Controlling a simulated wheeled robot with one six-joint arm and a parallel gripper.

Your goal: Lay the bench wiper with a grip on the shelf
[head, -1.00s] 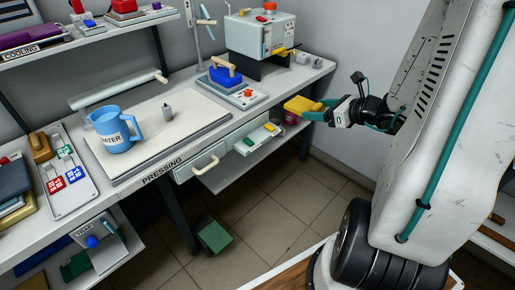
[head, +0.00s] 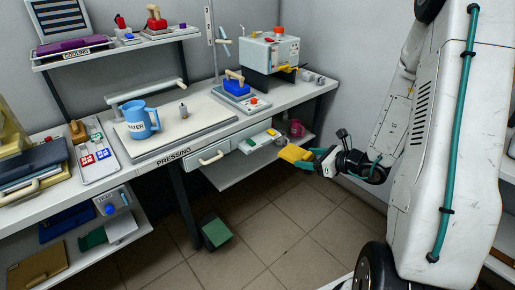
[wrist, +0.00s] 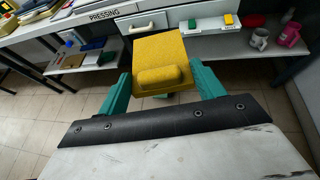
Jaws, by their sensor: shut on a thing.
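My gripper (head: 307,160) is shut on a yellow block with a raised grip, which looks like the bench wiper (head: 293,153). In the wrist view the wiper (wrist: 160,50) sits between the teal fingers of my gripper (wrist: 160,84), its raised ridge facing the camera. It is held in the air in front of the bench's right part. A white lower shelf (head: 232,174) lies beyond it, under the bench. An upper shelf marked COOLING (head: 122,46) is on the wall at the upper left. The task line does not say which shelf is meant.
The bench carries a blue jug (head: 140,119) and a machine (head: 270,52). A green box (head: 216,232) stands on the floor.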

